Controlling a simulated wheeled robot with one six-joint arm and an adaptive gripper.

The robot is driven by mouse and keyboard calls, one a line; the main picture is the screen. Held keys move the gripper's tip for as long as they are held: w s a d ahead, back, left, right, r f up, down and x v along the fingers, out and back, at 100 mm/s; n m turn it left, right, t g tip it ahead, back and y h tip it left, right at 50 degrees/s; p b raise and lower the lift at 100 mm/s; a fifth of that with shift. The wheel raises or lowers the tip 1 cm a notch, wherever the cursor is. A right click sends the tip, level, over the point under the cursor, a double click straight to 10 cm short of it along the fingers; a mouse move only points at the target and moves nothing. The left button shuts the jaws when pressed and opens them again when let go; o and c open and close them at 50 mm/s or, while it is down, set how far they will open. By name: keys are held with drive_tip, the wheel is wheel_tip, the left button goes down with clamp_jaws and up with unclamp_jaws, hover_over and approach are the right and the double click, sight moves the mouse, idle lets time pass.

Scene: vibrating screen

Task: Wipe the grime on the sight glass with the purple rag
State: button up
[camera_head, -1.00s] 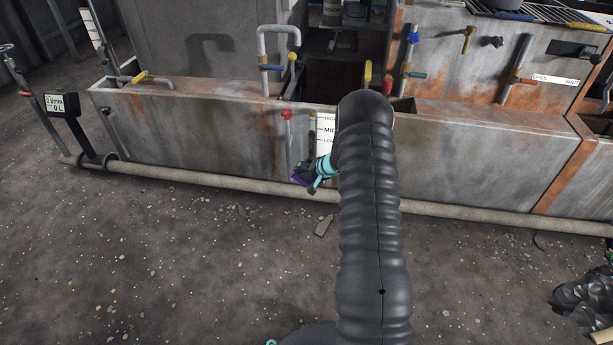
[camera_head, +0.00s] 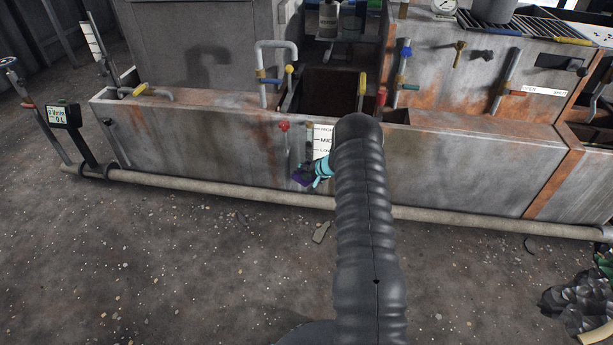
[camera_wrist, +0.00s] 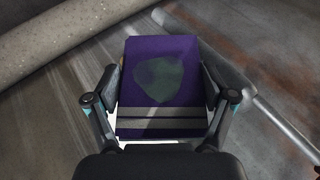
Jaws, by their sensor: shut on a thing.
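The purple rag (camera_head: 302,177) is in my gripper (camera_head: 312,174), low in front of the rusty tank wall. In the wrist view the rag (camera_wrist: 180,75) looks like a flat purple pad with a dull grey-green patch and grey stripes, between the two fingers of my gripper (camera_wrist: 165,103). The sight glass (camera_head: 309,145) seems to be the thin upright tube with a brownish upper part, beside the white HIGH/MID/LOW scale (camera_head: 322,140). My gripper hides its lower part. I cannot tell whether the rag touches the glass.
A red-handled valve (camera_head: 284,127) on a thin pipe stands just left of the sight glass. A thick pipe (camera_head: 220,189) runs along the tank's foot. A flow meter (camera_head: 62,114) stands at the left. The floor in front is mostly clear, with pebbles.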

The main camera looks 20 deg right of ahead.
sight(308, 161)
drive_tip(key=shift+w+d, duration=0.5)
drive_tip(key=shift+w, duration=0.25)
idle(0.6)
drive_tip(key=shift+r, duration=0.15)
drive_tip(key=shift+s+a+r+b, duration=0.15)
drive_tip(key=shift+r+b, duration=0.4)
drive_tip(key=shift+r, duration=0.9)
drive_tip(key=shift+w+d+r, duration=0.1)
drive_tip(key=shift+r, duration=2.25)
drive_tip(key=shift+w+d+r, duration=0.1)
drive_tip(key=shift+r, duration=2.2)
wheel_tip(308, 161, down, 3)
drive_tip(key=b, duration=0.5)
drive_tip(key=shift+f, duration=0.15)
drive_tip(key=shift+f+b, duration=0.1)
drive_tip(key=shift+b, duration=0.2)
wheel_tip(308, 161, down, 3)
drive_tip(key=b, duration=0.3)
drive_tip(key=shift+s+a, duration=0.15)
drive_tip(key=shift+w+d+f, duration=0.1)
drive_tip(key=shift+d+f, duration=0.05)
drive_tip(key=shift+f, duration=1.35)
drive_tip(key=shift+w+d+f, duration=0.1)
drive_tip(key=shift+f, duration=1.35)
